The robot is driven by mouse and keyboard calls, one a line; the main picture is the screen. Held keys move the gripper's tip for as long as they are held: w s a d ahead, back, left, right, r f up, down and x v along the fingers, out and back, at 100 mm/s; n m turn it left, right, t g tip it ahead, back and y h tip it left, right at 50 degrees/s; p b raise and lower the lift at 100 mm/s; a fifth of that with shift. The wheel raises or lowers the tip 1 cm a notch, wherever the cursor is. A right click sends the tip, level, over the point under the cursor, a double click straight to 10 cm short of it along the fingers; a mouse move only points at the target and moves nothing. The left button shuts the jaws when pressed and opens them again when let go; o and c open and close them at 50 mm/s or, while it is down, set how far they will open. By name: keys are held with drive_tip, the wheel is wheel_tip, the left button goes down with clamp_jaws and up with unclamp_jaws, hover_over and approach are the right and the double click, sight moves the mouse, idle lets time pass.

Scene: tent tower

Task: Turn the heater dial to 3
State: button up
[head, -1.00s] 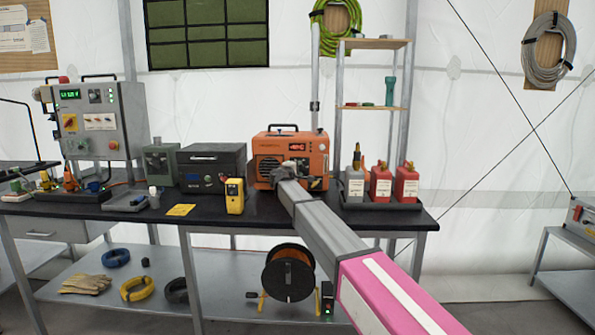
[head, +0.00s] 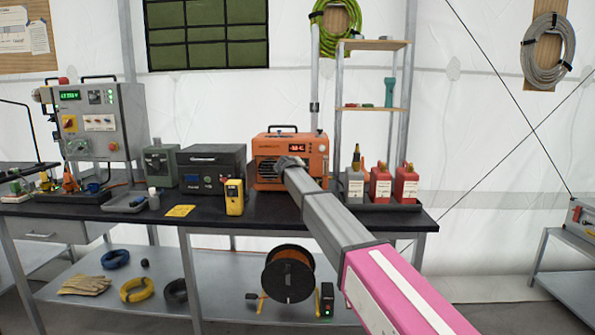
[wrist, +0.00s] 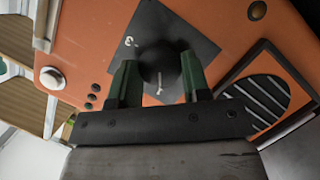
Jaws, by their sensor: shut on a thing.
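The orange heater (head: 262,142) stands on the black bench. In the wrist view its orange panel (wrist: 95,40) carries a dark plate with a round black dial (wrist: 160,62). A pale "3" shows on the plate to the upper left of the dial. A small pale mark shows at the dial's lower edge, but I cannot tell what it points at. My gripper (wrist: 158,78) has its green fingers on either side of the dial and is shut on it. In the head view my gripper (head: 290,163) is at the heater's front and hides the dial.
Left of the heater are a black box (head: 212,170) and a yellow meter (head: 234,196). On the right a tray holds a grey can (head: 354,186) and red cans (head: 380,186). A cable reel (head: 288,277) sits on the lower shelf.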

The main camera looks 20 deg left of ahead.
drive_tip(key=m+y, duration=0.3)
drive_tip(key=m, duration=0.2)
drive_tip(key=m+y, duration=0.4)
drive_tip(key=m, duration=0.2)
drive_tip(key=d+m+y, duration=0.1)
drive_tip(key=m+y, duration=0.2)
drive_tip(key=m, duration=0.3)
drive_tip(key=shift+w+f+g, duration=0.1)
drive_tip(key=shift+f+g, duration=0.2)
drive_tip(key=shift+f, duration=0.05)
idle(0.4)
drive_tip(key=shift+m+y, duration=0.3)
drive_tip(key=shift+m, duration=0.2)
drive_tip(key=o, duration=0.9)
drive_tip(key=v, duration=1)
drive_tip(key=shift+s+d, duration=0.2)
drive_tip(key=shift+s, duration=0.15)
